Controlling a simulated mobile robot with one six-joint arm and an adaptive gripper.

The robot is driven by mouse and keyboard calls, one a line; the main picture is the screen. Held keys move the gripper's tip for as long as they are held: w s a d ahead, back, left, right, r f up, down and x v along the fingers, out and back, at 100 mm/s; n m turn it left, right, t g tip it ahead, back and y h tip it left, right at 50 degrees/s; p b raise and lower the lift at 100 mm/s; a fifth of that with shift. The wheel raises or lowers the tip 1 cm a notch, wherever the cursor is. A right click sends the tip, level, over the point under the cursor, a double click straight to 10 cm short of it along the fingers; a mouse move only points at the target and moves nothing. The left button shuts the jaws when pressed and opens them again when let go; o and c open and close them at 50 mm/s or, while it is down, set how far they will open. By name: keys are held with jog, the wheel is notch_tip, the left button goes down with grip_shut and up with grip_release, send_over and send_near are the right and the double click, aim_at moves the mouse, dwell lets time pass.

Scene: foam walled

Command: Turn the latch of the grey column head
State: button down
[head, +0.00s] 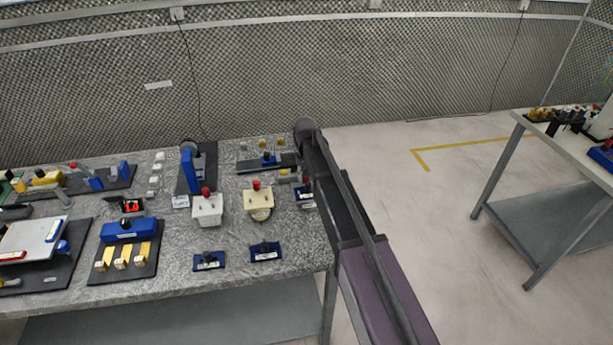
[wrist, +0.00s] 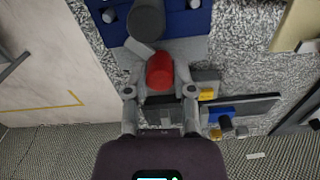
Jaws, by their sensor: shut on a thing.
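In the wrist view, a red rounded part (wrist: 160,70) sits between the two fingers of my gripper (wrist: 159,83), which is shut on it. It stands on a grey body next to a dark grey cylinder (wrist: 147,20), over a blue base (wrist: 181,24). I cannot tell which of these parts is the latch, or how far it is turned. My gripper is mostly hidden there.
A block with a yellow part (wrist: 207,93) stands close beside my gripper. A cream box with a red button (head: 258,202) and a white one (head: 207,211) stand to the left on the speckled table (head: 190,275). Open floor (head: 430,230) lies to the right, before another table (head: 550,140).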

jog(key=n, duration=0.5)
jog(key=shift+n, duration=2.6)
jog(key=shift+c, duration=2.3)
grip_release()
jog(key=shift+d, duration=0.1)
